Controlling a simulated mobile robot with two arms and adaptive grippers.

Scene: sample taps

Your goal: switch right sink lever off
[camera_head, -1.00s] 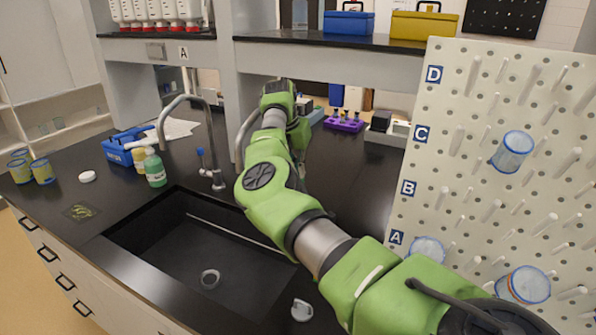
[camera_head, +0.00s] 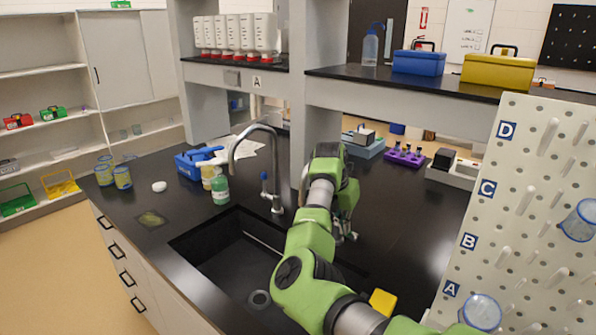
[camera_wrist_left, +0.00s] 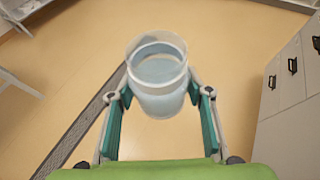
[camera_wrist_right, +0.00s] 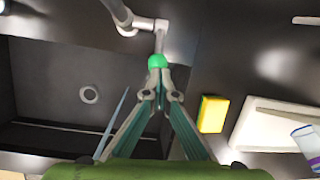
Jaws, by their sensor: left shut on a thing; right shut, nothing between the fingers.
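In the right wrist view, the right sink lever (camera_wrist_right: 157,61) shows a round green tip in front of the metal tap (camera_wrist_right: 161,28). My right gripper (camera_wrist_right: 163,84) is shut and empty, its fingertips close to the green tip; I cannot tell whether they touch. In the head view, my right gripper (camera_head: 350,237) points down behind the sink (camera_head: 215,243), and my arm hides most of the right tap. The left tap (camera_head: 276,201) has a blue-tipped lever (camera_head: 264,177). My left gripper is shut on a clear bluish cup (camera_wrist_left: 159,92) above the floor.
A pegboard (camera_head: 480,215) with cups stands at the right. A yellow sponge (camera_wrist_right: 213,114) lies beside a white tray (camera_wrist_right: 262,118) right of the sink. A green-labelled bottle (camera_head: 220,190) and blue carrier (camera_head: 188,165) stand left of the left tap.

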